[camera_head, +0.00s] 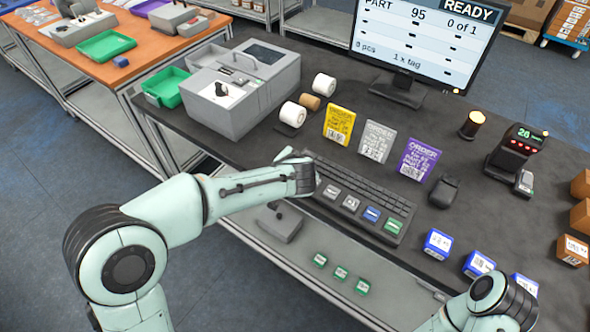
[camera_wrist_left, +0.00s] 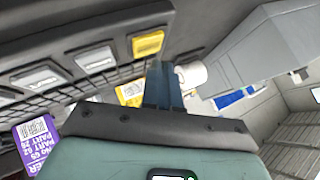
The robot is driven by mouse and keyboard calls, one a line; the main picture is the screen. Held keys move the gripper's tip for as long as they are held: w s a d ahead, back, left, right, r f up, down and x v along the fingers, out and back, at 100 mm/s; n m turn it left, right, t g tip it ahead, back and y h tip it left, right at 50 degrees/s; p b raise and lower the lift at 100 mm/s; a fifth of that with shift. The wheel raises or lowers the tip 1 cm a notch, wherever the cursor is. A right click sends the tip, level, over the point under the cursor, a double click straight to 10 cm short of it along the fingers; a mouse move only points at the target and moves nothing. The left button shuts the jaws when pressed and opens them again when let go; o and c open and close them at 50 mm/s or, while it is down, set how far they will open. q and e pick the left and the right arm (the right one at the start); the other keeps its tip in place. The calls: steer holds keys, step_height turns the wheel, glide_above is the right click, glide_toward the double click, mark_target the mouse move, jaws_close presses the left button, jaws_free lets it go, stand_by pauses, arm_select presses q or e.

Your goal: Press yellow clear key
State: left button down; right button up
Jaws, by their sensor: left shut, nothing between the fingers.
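The yellow key (camera_wrist_left: 147,44) shows in the left wrist view at the end of a row of larger keys on the dark keyboard. My left gripper (camera_wrist_left: 163,70) is shut and empty, its fingertips just beside the yellow key in that view. I cannot tell whether they touch it. In the head view the keyboard (camera_head: 350,180) lies near the table's front edge, and my left wrist covers its left end, hiding the yellow key. Grey, blue (camera_head: 372,214) and green (camera_head: 393,226) keys show along its front. My right gripper is out of view.
Yellow (camera_head: 339,124), grey (camera_head: 377,141) and purple (camera_head: 421,159) order cards stand behind the keyboard. A dark mouse-like device (camera_head: 444,191) and blue-white boxes (camera_head: 437,244) are to its right. A monitor (camera_head: 415,38) reads READY. A grey machine (camera_head: 240,90) stands at the left.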

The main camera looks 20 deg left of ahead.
arm_select(q)
steer(key=shift+r+p, duration=1.35)
steer(key=shift+r, duration=1.25)
steer(key=shift+f, duration=0.1)
